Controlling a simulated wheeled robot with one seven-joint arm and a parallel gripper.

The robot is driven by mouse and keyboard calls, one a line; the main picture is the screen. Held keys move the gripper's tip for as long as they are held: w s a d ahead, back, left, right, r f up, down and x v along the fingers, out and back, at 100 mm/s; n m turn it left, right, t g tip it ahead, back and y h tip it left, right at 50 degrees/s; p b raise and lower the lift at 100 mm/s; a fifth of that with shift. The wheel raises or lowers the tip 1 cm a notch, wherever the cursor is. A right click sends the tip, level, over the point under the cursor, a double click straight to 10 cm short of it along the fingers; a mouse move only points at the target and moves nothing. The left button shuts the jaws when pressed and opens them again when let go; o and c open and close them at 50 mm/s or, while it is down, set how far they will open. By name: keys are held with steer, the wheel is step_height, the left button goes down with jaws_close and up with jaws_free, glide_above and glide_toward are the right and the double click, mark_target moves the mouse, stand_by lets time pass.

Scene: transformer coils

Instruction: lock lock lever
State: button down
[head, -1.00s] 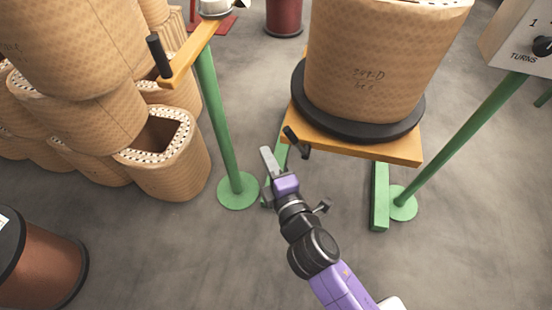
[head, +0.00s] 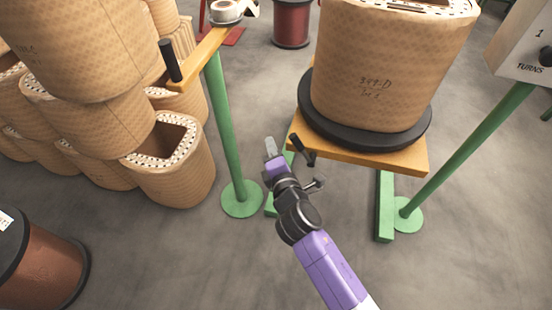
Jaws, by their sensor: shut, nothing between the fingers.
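A short black lever (head: 302,150), which looks like the lock lever, juts from the near left corner of the orange turntable stand. It is tilted, with its grip end up and to the left. My gripper (head: 271,148) is just left of the lever in the picture, with its pale fingers together and nothing held. A gap shows between the fingers and the lever, but I cannot tell their height difference. The large tan coil (head: 385,75) stands on the black round turntable (head: 335,128) above the orange platform (head: 375,158).
A green post (head: 226,130) with an orange arm and black handle (head: 171,60) stands to the left. Stacked tan coils (head: 172,165) lie beyond it. A turns counter box (head: 525,50) on a green post is at right.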

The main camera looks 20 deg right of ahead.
mark_target(296, 136)
steer(key=d+p, duration=0.1)
steer(key=s+d+r+p, duration=0.1)
steer(key=d, duration=0.1)
steer(key=shift+s+d+r, duration=0.15)
steer(key=shift+d, duration=0.1)
steer(key=s+d+m+t+b, duration=0.1)
steer(key=s+d+r+m+t+b, duration=0.1)
steer(key=d, duration=0.1)
steer(key=shift+m+b, duration=0.35)
steer(key=shift+m, duration=0.05)
steer(key=shift+s+d+r+m, duration=0.3)
steer(key=shift+d+r+m, duration=0.1)
steer(key=shift+r, duration=0.15)
